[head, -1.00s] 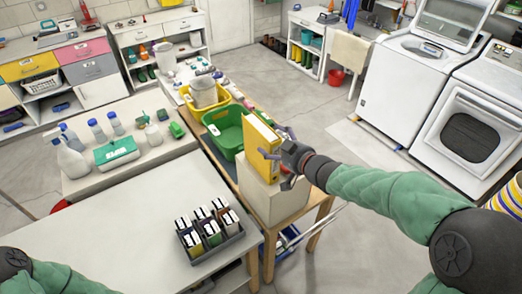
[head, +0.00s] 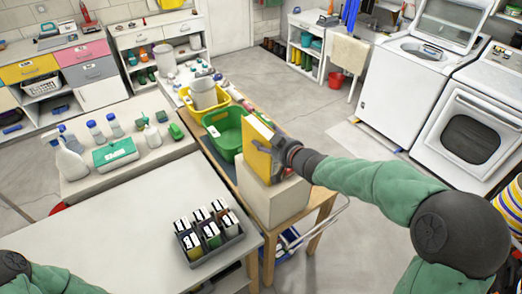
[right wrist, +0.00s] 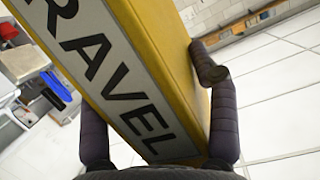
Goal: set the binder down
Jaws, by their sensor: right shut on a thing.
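The yellow binder (head: 257,150) is upright over the pale box (head: 272,203) on the wooden bench, in the middle of the head view. I cannot tell whether its bottom edge touches the box top. My right gripper (head: 278,152) is shut on the binder from its right side. In the right wrist view the binder (right wrist: 187,75) fills the middle, its white label reading "RAVEL" in the visible part, with a finger on each side. My left gripper is out of view; only part of my left arm shows at the lower left.
A green tub (head: 226,132) and a yellow tub (head: 190,104) stand just behind the box. A white table (head: 125,225) at the front left bears a dark crate (head: 215,245) of small labelled items. A washer and dryer stand at the right. Floor is open behind my right arm.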

